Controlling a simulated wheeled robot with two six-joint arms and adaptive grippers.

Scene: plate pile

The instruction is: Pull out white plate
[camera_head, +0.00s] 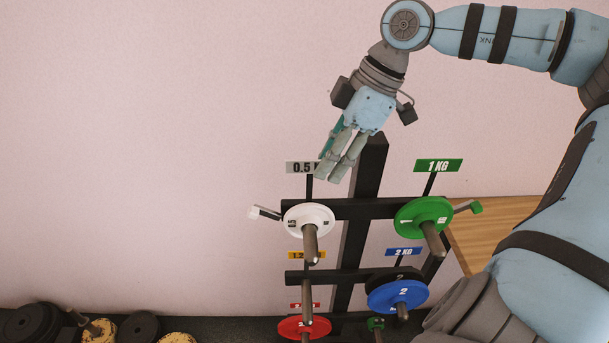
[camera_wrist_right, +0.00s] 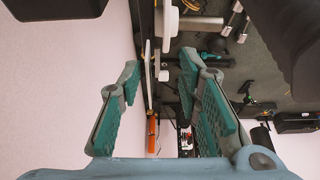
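The white plate (camera_head: 296,220) hangs on a peg at the upper left of the black rack, below the 0.5 sign. In the right wrist view a white disc (camera_wrist_right: 166,25), likely this plate, shows edge-on between my fingers and beyond the tips. My right gripper (camera_head: 331,174) points down, above and slightly right of the plate and in front of the rack post. The right wrist view shows its two fingers (camera_wrist_right: 160,68) spread apart with nothing held. The gripper looks apart from the plate. My left gripper is not in view.
A green plate (camera_head: 416,213) hangs to the right, a blue plate (camera_head: 390,294) and a red plate (camera_head: 292,328) lower. The black rack (camera_head: 369,208) has a post and crossbars. Dark weights (camera_head: 30,323) stand on the floor at left. A wooden surface (camera_head: 490,224) is at right.

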